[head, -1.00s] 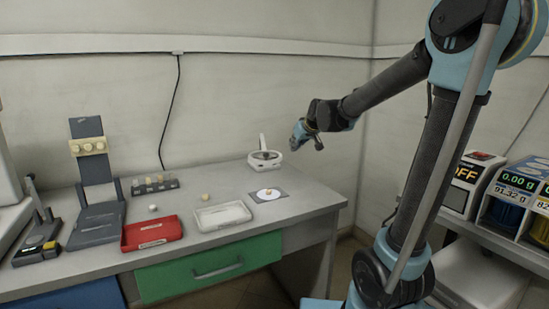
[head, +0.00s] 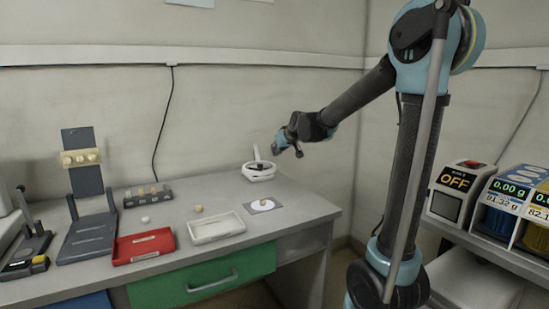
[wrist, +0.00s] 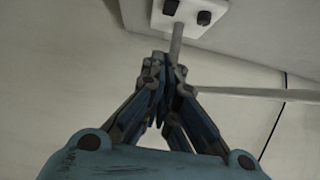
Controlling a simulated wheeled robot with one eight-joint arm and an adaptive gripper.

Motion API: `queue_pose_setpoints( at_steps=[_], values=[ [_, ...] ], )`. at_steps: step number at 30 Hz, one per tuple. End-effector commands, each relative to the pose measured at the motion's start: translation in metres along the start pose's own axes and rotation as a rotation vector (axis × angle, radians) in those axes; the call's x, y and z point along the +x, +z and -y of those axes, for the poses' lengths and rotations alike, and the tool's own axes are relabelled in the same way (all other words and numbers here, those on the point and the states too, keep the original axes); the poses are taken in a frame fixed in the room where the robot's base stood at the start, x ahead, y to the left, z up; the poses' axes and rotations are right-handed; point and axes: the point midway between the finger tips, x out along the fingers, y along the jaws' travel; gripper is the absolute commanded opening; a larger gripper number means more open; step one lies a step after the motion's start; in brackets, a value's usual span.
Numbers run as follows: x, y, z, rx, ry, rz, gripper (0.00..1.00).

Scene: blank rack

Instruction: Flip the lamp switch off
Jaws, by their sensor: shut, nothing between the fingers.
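My gripper (head: 281,143) is shut and empty in the head view. It is raised in front of the back wall, above the far right of the desk. In the wrist view my gripper (wrist: 165,68) has its fingertips together. A white plate (wrist: 190,14) with two dark knobs shows at the top there, and a grey rod runs from it towards the fingertips. I cannot tell whether they touch. I cannot tell for sure which thing is the lamp switch. A white device (head: 258,174) with an upright stem stands on the desk below my gripper.
The desk holds a red tray (head: 143,246), a white tray (head: 216,229), a black rack (head: 147,195) and a grey stand (head: 87,238). A box marked OFF (head: 457,181) with a red top stands on the right bench. A rail (head: 90,59) and black cable run along the wall.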

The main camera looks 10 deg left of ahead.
Motion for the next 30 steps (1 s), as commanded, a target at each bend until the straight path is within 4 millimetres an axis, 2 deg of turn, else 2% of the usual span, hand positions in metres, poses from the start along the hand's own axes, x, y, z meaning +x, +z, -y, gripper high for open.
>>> queue_pose_setpoints(
  at_steps=[22, 30],
  values=[
    [0.089, 0.0, 0.001, 0.0, -0.001, 0.0, 0.0],
    [0.111, 0.023, 0.0, 0.0, 0.0, 0.0, 0.0]
  ],
)
